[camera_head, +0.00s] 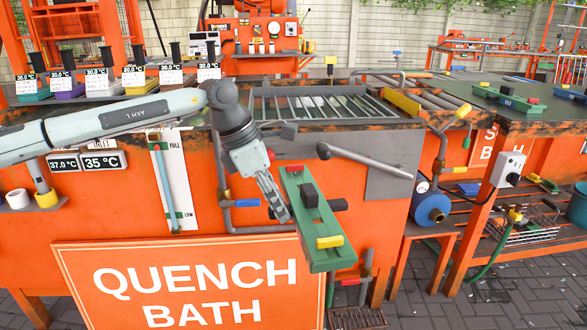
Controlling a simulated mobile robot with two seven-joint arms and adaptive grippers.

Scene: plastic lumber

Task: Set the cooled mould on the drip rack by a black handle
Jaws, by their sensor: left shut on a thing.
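The mould (325,228) is a long green bar with a red end, a yellow end and black handles. It hangs tilted in front of the orange quench bath, red end farther away. My left gripper (279,207) is shut at its left side, by the left black handle; the exact contact is partly hidden by the fingers. Another black handle (338,205) sticks out on the right, clear of the gripper. A grey slatted rack (290,108), which looks like the drip rack, lies on top of the bath behind and above the mould. My right gripper is out of view.
A grey lever (365,160) juts from the bath front near the mould. Several 30.0 °C-tagged units (98,82) line the back left. Another green mould (508,98) lies on the right bench (480,120). A roller section with a yellow end (400,101) adjoins the rack. The rack looks mostly clear.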

